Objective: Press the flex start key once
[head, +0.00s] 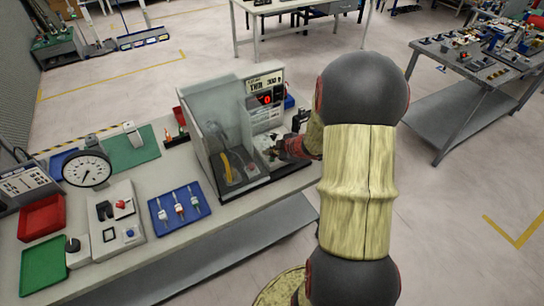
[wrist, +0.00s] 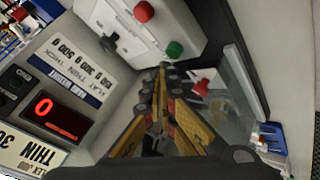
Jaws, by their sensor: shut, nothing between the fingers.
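In the wrist view a pale control box carries a green button (wrist: 174,49), a red button (wrist: 144,11) and a black knob (wrist: 108,43). I cannot read which one is marked as the flex start key. My gripper (wrist: 163,68) is shut and empty, with its yellow and black fingers meeting at the tips just below the green button in the picture. Contact cannot be told. In the head view my gripper (head: 281,151) is at the right side of the clear-walled tester (head: 214,118), partly hidden by my arm. The tester's red display (wrist: 43,107) reads 0.
A clear panel (wrist: 238,75) stands right of the fingers in the wrist view. On the bench, a blue tray (head: 160,222), a round dial (head: 87,171) and red (head: 42,217) and green (head: 45,262) trays lie left of the tester. Open floor lies beyond the bench.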

